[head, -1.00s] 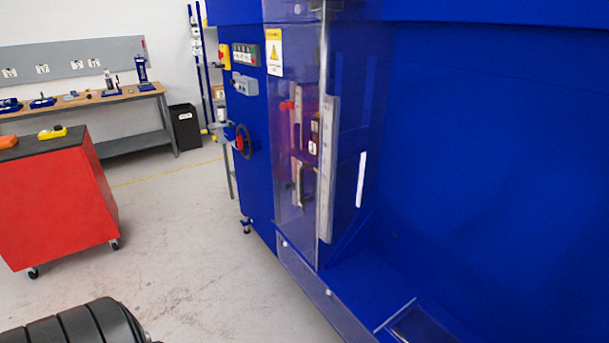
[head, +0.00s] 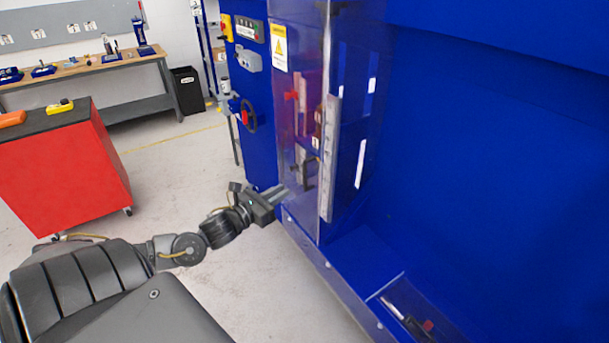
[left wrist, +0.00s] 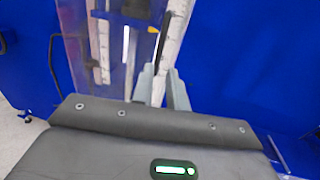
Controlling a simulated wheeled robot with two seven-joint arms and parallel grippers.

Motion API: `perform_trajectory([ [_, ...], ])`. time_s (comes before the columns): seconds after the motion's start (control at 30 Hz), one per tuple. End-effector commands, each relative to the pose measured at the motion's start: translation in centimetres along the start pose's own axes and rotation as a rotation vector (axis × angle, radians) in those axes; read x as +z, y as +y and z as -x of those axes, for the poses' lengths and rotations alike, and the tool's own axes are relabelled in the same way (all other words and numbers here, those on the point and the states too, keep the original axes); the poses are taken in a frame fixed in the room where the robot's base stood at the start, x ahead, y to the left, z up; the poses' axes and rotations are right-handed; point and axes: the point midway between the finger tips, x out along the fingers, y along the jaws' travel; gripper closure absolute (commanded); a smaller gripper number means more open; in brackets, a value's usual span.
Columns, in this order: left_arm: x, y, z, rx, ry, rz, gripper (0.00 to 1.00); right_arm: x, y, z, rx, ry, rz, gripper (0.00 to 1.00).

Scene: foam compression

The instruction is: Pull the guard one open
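The guard is a clear panel (head: 300,110) with a pale metal strip down its edge, on the front of the blue machine. A dark upright handle (head: 306,172) shows at its lower part. My left gripper (head: 281,192) is low in front of the panel, just left of the handle. In the left wrist view its two grey fingers (left wrist: 161,88) stand apart with nothing clearly between the tips. A dark bar (left wrist: 163,36), probably the handle, shows just beyond them; contact cannot be told. My right gripper is not in view.
A handwheel (head: 248,116) and control boxes (head: 248,61) are on the machine left of the guard. A red cart (head: 65,165) stands at left, before a workbench (head: 90,72) and a black bin (head: 188,91). Floor between cart and machine is clear.

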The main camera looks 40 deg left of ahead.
Motion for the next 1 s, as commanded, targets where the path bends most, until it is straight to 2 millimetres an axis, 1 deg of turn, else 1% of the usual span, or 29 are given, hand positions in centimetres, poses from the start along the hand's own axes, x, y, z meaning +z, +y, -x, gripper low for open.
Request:
perform_trajectory([
  [0.17, -0.2, 0.1, -2.2, 0.001, -0.006, 0.001, 0.85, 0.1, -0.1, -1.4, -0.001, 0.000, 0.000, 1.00],
  [0.3, -0.2, 0.1, -4.7, 0.002, -0.006, 0.003, 0.85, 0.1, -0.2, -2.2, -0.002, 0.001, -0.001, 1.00],
  [0.5, -0.1, 0.1, -7.8, 0.003, -0.004, 0.003, 0.85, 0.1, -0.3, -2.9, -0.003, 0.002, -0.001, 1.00],
  [0.6, -0.1, 0.1, -9.0, 0.003, -0.003, 0.003, 0.85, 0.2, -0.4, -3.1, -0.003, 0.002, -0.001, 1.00],
  [0.8, -0.1, 0.1, -10.3, 0.002, 0.000, 0.003, 0.85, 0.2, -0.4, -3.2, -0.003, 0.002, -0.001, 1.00],
  [1.0, -0.1, 0.1, -10.5, 0.002, 0.001, 0.003, 0.85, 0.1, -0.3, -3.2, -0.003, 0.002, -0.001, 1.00],
])
